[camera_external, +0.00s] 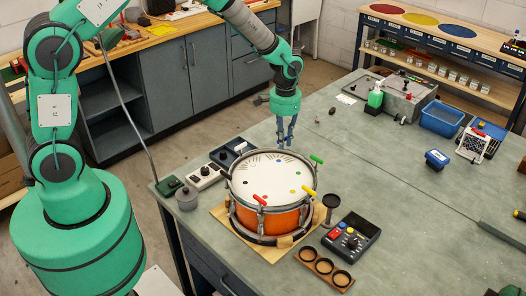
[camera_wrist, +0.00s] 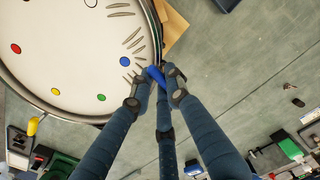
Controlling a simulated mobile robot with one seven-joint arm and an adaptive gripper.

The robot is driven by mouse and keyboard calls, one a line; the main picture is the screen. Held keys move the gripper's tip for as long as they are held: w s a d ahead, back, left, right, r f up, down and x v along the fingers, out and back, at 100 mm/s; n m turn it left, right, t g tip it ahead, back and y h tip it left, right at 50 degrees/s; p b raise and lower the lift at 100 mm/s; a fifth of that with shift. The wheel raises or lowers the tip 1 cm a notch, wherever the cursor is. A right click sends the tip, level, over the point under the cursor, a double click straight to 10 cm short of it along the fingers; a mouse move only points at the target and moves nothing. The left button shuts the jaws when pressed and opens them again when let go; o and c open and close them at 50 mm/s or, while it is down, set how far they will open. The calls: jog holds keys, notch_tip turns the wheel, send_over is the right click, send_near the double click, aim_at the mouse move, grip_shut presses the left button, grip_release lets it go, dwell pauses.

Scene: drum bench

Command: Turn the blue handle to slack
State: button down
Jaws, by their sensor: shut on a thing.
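The drum (camera_external: 285,221) has an orange shell, a white head with coloured dots, and coloured handles around its rim. In the wrist view, my gripper (camera_wrist: 159,75) is shut on the blue handle (camera_wrist: 155,77) at the rim, beside the blue dot (camera_wrist: 124,61). The fingers cover part of the handle. In the external view, my gripper (camera_external: 285,143) reaches down at the drum's far edge, and the blue handle is hard to tell from the fingers. The red handle (camera_external: 260,199), yellow handle (camera_external: 308,191) and green handle (camera_external: 316,158) stand at other places on the rim.
The drum rests on a wooden board (camera_external: 222,213) on the grey bench. A black stand (camera_external: 330,203), a control box (camera_external: 351,238) and a ring tray (camera_external: 323,269) are close at right. Small devices (camera_external: 204,176) sit at left. The bench beyond the drum is mostly clear.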

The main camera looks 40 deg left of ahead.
jog(key=shift+n, duration=0.3)
jog(key=c, duration=1.7)
grip_release()
jog(key=shift+o, duration=0.2)
jog(key=shift+r, duration=0.1)
notch_tip(320, 180, up, 12)
